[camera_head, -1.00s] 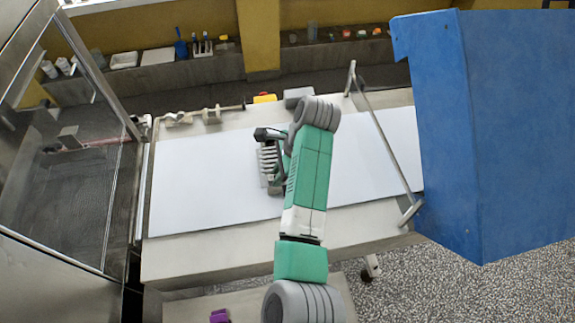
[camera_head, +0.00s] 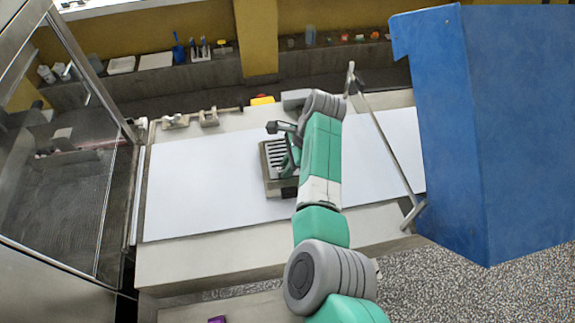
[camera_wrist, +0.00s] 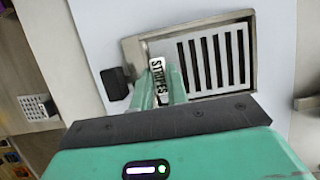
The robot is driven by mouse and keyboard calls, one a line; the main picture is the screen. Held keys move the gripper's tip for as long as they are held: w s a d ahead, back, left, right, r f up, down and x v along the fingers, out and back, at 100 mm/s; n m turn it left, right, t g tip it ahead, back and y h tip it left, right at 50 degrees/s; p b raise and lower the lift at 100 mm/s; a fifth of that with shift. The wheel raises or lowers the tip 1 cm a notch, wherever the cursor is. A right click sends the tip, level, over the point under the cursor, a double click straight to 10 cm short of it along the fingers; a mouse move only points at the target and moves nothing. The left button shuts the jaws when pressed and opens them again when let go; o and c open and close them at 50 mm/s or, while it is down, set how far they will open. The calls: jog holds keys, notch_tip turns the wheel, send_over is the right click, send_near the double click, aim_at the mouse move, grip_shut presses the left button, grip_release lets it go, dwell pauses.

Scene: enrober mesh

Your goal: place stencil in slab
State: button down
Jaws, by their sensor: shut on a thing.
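The stencil (camera_wrist: 208,66) is a pale plate with several dark slots and a tab marked STRIPES. It also shows in the head view (camera_head: 276,157). My gripper (camera_wrist: 161,80) is shut on the tab at the stencil's left end. In the head view my gripper (camera_head: 290,163) is partly hidden by my arm. The slab (camera_wrist: 188,29) is a grey-brown block with a raised rim around the stencil. It lies on the white sheet in the head view (camera_head: 284,190). The stencil appears within the rim; I cannot tell whether it rests on the slab or hovers just above.
A black block (camera_wrist: 115,83) is beside the slab's left end in the wrist view. The white sheet (camera_head: 195,190) is clear left of the slab. A glass-sided machine (camera_head: 75,185) stands left, a large blue panel (camera_head: 485,130) right, and a metal rail (camera_head: 390,150) crosses the sheet's right part.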

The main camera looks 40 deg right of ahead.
jog(key=shift+f, duration=0.15)
jog(key=c, duration=1.4)
grip_release()
jog(key=p+v, duration=0.1)
jog(key=v, duration=1.1)
jog(key=shift+w, duration=0.1)
